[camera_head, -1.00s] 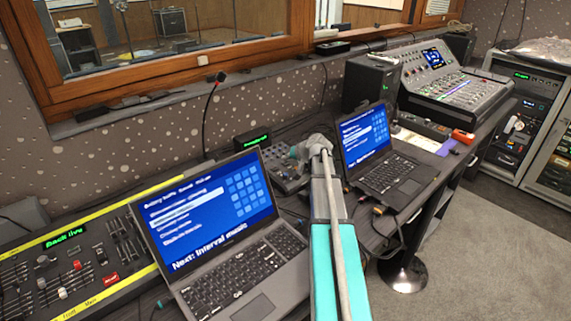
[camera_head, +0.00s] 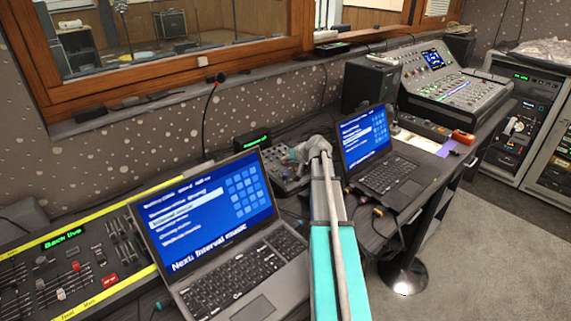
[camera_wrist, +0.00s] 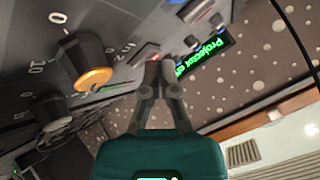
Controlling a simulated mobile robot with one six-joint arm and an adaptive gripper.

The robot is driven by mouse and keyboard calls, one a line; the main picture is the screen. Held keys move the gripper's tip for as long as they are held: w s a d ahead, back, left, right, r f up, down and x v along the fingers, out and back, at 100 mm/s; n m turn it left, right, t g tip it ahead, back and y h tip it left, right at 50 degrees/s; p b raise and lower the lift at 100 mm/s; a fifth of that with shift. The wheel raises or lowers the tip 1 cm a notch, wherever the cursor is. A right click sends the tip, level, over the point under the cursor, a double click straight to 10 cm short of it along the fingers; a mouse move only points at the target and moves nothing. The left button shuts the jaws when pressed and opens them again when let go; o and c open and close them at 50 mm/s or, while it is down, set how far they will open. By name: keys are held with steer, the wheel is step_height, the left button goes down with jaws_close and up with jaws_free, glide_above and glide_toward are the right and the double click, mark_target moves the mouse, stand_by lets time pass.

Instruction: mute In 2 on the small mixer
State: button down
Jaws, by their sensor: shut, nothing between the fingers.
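The small mixer (camera_head: 281,174) sits on the desk between the two laptops, partly hidden by my arm. In the wrist view its dark panel (camera_wrist: 24,68) fills the upper left, with an orange-tipped knob (camera_wrist: 95,76), a grey knob (camera_wrist: 50,112) and printed scale numbers. A reddish button (camera_wrist: 146,54) lies just beyond my fingertips. My gripper (camera_wrist: 160,68) is shut and empty, its tips close to the panel; I cannot tell whether they touch it. In the head view my gripper (camera_head: 297,152) is small and over the mixer.
A left laptop (camera_head: 225,230) and a right laptop (camera_head: 378,165) flank my arm. A green-lit display (camera_wrist: 204,58) stands behind the mixer. A yellow-edged fader desk (camera_head: 75,265) is at left, and a larger console (camera_head: 455,92) at far right. Cables hang near the right laptop.

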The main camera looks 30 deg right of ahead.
steer(key=shift+r+p, duration=0.3)
steer(key=shift+r, duration=0.1)
steer(key=r+p, duration=0.6)
steer(key=shift+s, duration=0.4)
steer(key=shift+r, duration=0.1)
stand_by(0.6)
